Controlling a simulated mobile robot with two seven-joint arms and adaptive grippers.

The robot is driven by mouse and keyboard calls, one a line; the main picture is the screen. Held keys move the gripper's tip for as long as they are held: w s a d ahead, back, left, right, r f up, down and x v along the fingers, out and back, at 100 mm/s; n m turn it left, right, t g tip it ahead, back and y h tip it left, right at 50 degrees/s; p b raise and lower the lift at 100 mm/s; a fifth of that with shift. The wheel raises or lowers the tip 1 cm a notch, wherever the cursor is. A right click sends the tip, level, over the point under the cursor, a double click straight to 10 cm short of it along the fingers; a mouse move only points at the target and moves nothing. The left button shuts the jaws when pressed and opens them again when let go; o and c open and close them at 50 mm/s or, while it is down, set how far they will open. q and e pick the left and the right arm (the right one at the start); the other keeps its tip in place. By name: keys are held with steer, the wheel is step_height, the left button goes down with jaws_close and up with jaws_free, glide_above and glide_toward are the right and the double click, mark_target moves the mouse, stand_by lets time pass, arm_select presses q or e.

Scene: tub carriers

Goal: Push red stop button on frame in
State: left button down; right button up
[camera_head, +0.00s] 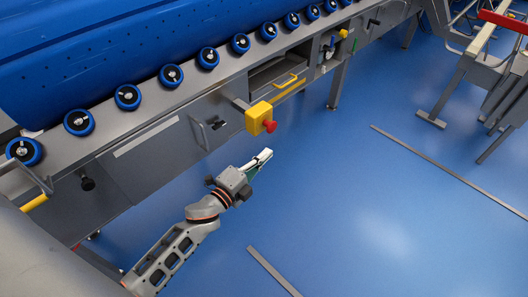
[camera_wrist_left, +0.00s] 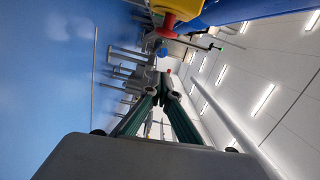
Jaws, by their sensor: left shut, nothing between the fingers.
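The red stop button (camera_head: 270,126) sits on a yellow box (camera_head: 257,117) fixed to the front of the grey machine frame (camera_head: 160,140). In the left wrist view the red button (camera_wrist_left: 165,31) and its yellow box (camera_wrist_left: 180,8) show at the top, beyond the fingertips. My left gripper (camera_head: 264,157) is shut and empty. It is just below the button in the head view, apart from it. The closed fingers (camera_wrist_left: 166,88) also show in the left wrist view. My right gripper is not in view.
Blue rollers (camera_head: 172,75) line the machine's top edge beside a big blue drum (camera_head: 110,60). An open drawer with a yellow handle (camera_head: 286,81) is right of the box. Grey racks (camera_head: 490,80) stand far right. The blue floor (camera_head: 370,200) is mostly clear.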

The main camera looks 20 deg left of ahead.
mark_target(268, 130)
arm_select(q)
steer(key=w+a+b, duration=0.1)
steer(key=w, duration=0.8)
steer(key=shift+w+a+f, duration=0.2)
steer(key=shift+a, duration=0.2)
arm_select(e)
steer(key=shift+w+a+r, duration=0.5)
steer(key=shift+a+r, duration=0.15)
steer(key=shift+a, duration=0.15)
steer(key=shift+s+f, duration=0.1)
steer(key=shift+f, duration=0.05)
arm_select(q)
steer(key=shift+w+a, duration=0.2)
steer(key=shift+a, duration=0.3)
steer(key=shift+w+a, duration=0.15)
steer(key=shift+a, duration=0.3)
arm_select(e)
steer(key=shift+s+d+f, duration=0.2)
